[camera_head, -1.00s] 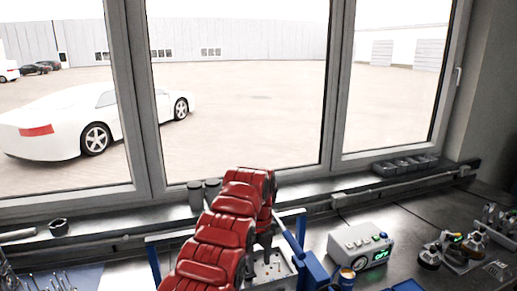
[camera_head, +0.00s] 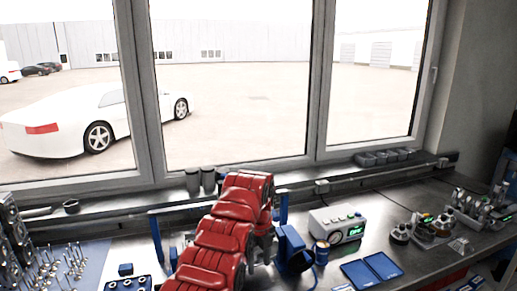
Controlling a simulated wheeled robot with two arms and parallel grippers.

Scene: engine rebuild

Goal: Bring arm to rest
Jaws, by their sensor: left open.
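My left arm, in segmented red covers, rises from the bottom centre of the head view and bends over near the window sill. My left gripper (camera_head: 265,243) hangs below the bend as dark grey metal, partly hidden by the red covers. It is open. I see nothing held in it, but its fingertips are hard to make out. It is over or beside a blue-framed stand (camera_head: 155,228) on the workbench, and my arm covers most of what the stand holds. My right arm and gripper are not in view.
A pale box with a green display (camera_head: 338,223) stands right of the arm. Small parts and tools (camera_head: 430,228) stand at the right, and several valve-like pieces (camera_head: 62,266) at the left. Dark cups (camera_head: 193,180) stand by the window.

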